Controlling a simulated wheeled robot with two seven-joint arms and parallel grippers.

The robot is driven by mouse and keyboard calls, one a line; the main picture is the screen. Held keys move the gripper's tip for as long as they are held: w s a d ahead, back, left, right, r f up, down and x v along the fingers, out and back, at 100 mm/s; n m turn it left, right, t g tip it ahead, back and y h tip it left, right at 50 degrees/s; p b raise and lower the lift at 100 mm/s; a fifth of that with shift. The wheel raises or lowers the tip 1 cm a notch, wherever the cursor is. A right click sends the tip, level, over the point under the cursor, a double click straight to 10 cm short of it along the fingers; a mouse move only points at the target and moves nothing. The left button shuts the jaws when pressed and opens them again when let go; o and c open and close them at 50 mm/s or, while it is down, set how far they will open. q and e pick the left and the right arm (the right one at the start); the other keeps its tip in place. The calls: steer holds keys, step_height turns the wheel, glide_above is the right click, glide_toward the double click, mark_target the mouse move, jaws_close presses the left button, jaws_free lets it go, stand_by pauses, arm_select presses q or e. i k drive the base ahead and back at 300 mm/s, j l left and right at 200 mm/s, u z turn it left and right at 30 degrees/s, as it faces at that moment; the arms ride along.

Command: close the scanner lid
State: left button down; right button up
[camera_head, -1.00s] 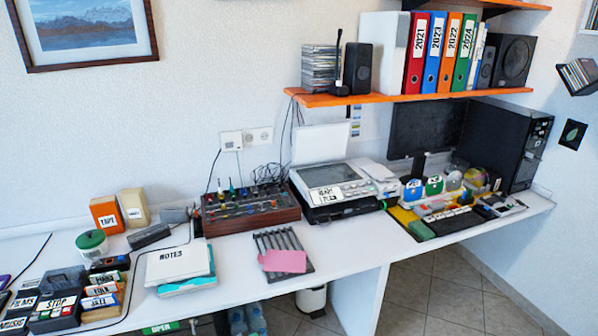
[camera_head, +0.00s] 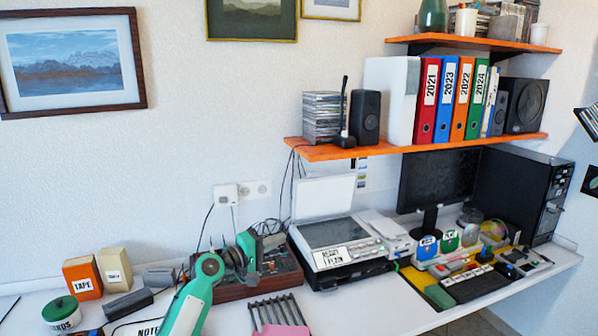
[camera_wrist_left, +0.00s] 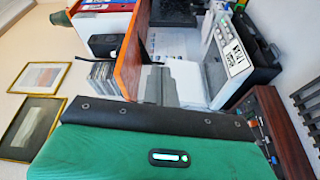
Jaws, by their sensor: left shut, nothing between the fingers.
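The scanner (camera_head: 343,232) stands at the back of the desk, with its dark glass, buttons and a label facing up. Its white lid (camera_head: 325,197) is raised nearly upright at the rear edge. My left gripper (camera_head: 255,255) is shut and empty, in front of the wooden tool box and left of the scanner, apart from the lid. In the left wrist view the scanner (camera_wrist_left: 226,62) shows sideways at the upper right, and the pale lid (camera_wrist_left: 186,82) stands beside it. My right gripper is not in view.
An orange shelf (camera_head: 320,152) with binders, discs and a speaker hangs above the scanner. The wooden tool box (camera_head: 285,272) stands left of the scanner. A black rack (camera_head: 272,310) lies in front. A monitor (camera_head: 436,183) stands to the right.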

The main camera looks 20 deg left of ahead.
mark_target(315, 197)
steer(key=i+j, duration=0.25)
steer(key=i, duration=0.25)
steer(key=i+j, duration=0.2)
steer(key=i, duration=0.25)
steer(key=i+j, duration=0.25)
steer(key=i, duration=0.25)
